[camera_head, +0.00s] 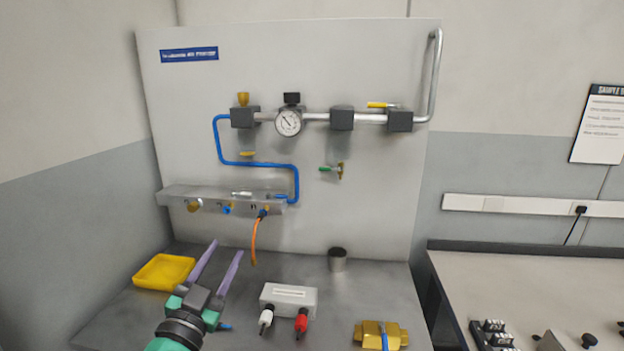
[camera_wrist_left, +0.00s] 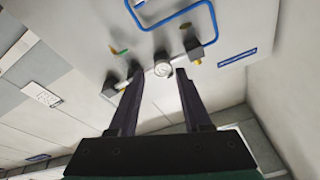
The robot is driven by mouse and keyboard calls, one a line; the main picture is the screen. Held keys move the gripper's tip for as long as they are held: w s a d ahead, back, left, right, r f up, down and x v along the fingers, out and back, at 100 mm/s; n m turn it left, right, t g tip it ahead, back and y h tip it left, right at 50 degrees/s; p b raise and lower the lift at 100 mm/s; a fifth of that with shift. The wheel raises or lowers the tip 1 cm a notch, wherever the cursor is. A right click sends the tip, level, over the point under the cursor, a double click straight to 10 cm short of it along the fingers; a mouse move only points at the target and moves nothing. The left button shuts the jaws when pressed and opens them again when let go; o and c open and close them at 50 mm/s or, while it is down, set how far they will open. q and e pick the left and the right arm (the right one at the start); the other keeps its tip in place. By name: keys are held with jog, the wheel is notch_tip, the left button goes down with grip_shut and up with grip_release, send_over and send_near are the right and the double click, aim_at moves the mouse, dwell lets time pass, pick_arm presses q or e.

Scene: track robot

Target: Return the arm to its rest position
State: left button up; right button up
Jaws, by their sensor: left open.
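My left gripper (camera_head: 221,264) comes in from the lower left of the head view, green and dark grey with two purple fingers. The fingers stand apart with nothing between them. They are above the grey bench, to the right of a yellow tray (camera_head: 163,271). In the left wrist view the two dark fingers (camera_wrist_left: 160,82) spread toward the panel, with a round gauge (camera_wrist_left: 163,69) seen between them at a distance. My right gripper is in neither view.
An upright panel (camera_head: 370,200) carries pipes, a gauge (camera_head: 289,122), valves and a blue tube (camera_head: 250,162). An orange hose (camera_head: 254,240) hangs from a ledge (camera_head: 180,195).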

pick_arm(q)
jog(key=s+a+f+n+g+y, duration=0.3)
jog(key=a+f+g, duration=0.1)
jog(key=f, duration=0.6)
jog(key=s+a+f+n+g+y, duration=0.2)
jog(key=s+a+f+g, duration=0.25)
jog(key=f, duration=0.45)
jog(key=s+d+f+g+h, duration=0.2)
jog(key=s+f+g, duration=0.6)
jog(key=s+f, duration=0.5)
jog(key=s+f+g, duration=0.1)
jog(key=s+f, duration=0.1)
jog(key=f, duration=0.8)
jog(key=s+f+g, duration=0.1)
jog(key=s+f, duration=0.1)
jog(key=f, duration=0.9)
jog(key=s+a+f+m, duration=0.1)
jog(key=s+a+f, duration=0.1)
jog(key=s+f, duration=1.3)
jog(key=shift+s+a+g+y, duration=0.3)
jog(key=shift+s+a+g, duration=0.15)
jog(key=shift+s, duration=0.6)
